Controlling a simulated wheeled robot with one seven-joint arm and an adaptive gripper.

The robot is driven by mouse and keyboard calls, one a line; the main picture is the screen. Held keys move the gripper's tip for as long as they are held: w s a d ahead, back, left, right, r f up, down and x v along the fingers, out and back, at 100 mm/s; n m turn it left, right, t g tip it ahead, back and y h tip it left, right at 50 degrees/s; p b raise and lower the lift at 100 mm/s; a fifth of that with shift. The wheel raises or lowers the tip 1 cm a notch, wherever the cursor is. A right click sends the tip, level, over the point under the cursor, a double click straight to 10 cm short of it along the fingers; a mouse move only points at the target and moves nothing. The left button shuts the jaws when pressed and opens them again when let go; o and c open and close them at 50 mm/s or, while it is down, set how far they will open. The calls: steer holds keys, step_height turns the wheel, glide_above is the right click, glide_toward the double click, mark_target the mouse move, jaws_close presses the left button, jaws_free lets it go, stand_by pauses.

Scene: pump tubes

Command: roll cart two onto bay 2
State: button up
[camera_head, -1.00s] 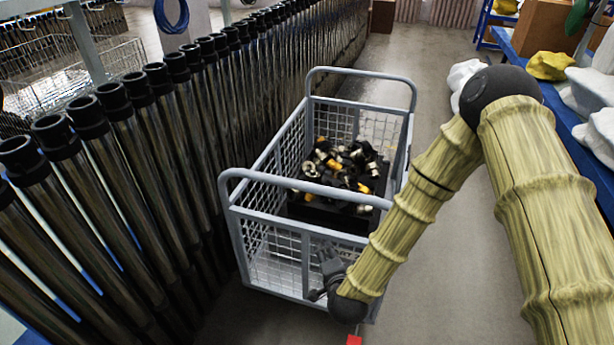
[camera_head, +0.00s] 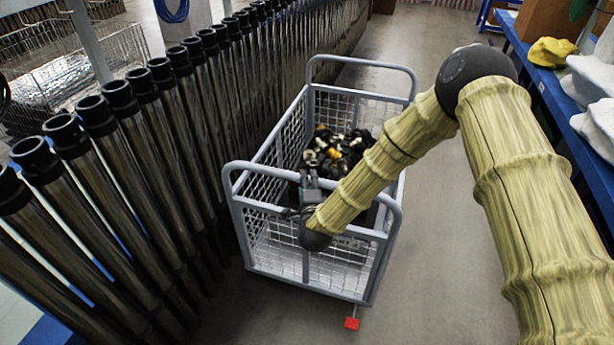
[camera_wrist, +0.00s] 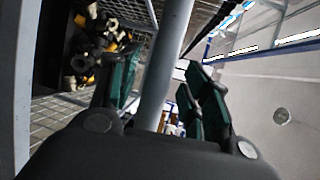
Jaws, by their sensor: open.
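A grey wire-mesh cart (camera_head: 238,215) with a raised tube handle at each end stands on the floor in the middle of the head view. A black bin of dark, brass and yellow fittings (camera_head: 335,150) sits in it. My gripper (camera_head: 310,185) is at the cart's near handle. In the wrist view, a grey tube of the cart (camera_wrist: 165,75) passes between my gripper's dark green finger pads (camera_wrist: 165,88). The fingers are open, with a gap visible to the right of the tube. No cart number or bay marking is readable.
A long row of dark upright tubes (camera_head: 130,150) runs close along the cart's left. A blue bench (camera_head: 545,85) with white and yellow sacks is at the right. A small red pad (camera_head: 352,323) is by the cart's near end.

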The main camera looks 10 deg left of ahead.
steer(key=shift+p+x, duration=0.3)
steer(key=shift+x, duration=1)
jaws_close()
